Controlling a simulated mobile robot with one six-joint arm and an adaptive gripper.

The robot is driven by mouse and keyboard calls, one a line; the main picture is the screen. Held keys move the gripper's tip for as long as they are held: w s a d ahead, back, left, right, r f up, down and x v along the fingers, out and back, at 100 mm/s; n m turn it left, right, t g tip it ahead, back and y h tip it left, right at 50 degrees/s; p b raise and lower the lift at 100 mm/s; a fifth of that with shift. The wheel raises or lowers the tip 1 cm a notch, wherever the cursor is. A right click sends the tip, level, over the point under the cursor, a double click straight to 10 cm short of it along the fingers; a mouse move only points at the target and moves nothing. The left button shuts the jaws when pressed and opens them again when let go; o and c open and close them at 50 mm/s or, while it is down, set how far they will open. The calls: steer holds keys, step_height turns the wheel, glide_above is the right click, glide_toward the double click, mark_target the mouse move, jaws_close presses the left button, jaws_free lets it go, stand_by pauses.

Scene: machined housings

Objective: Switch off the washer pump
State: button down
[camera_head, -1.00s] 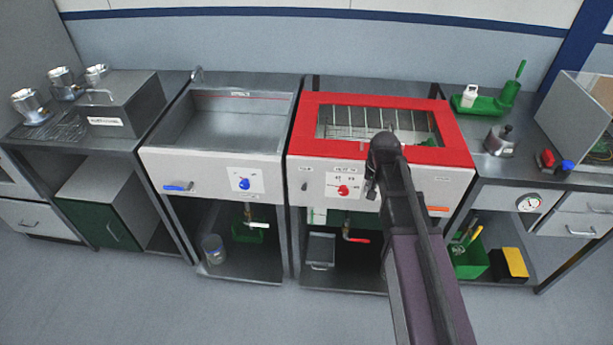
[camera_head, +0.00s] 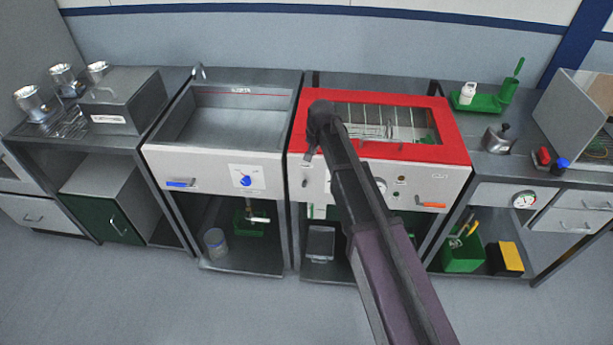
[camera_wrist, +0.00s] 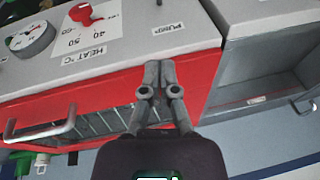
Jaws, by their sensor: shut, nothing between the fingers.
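The washer is the red-topped unit (camera_head: 455,150) with a white front panel and a wire basket in its tank. In the wrist view its panel carries a PUMP label (camera_wrist: 168,28). A small grey switch (camera_wrist: 159,2) is cut off at the top edge beyond that label. In the head view a small dark lever (camera_head: 304,183) shows at the panel's left end; its setting is too small to tell. My gripper (camera_wrist: 159,66) is shut and empty, over the red rim close to the PUMP label. In the head view my gripper (camera_head: 309,153) is at the rim's front left.
A red heat knob (camera_wrist: 85,12) and a round gauge (camera_wrist: 32,38) are along the panel. A sink unit (camera_head: 215,158) with a blue knob (camera_head: 245,181) stands to the left. A counter with a kettle-like pot (camera_head: 497,139) stands to the right. The floor in front is clear.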

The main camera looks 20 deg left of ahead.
steer(key=shift+f, duration=0.2)
steer(key=b, duration=1)
glide_above(304, 181)
steer(key=w+d, duration=0.1)
steer(key=w, duration=0.1)
steer(key=f, duration=0.9)
steer(key=shift+w+d+f, duration=0.1)
steer(key=shift+w+f, duration=0.1)
steer(key=shift+f, duration=0.2)
steer(key=shift+s+f+b, duration=1.1)
steer(key=shift+f+b, duration=0.3)
steer(key=shift+b, duration=0.05)
steer(key=shift+s+a+f, duration=0.1)
steer(key=shift+s+a, duration=0.15)
steer(key=shift+a, duration=0.1)
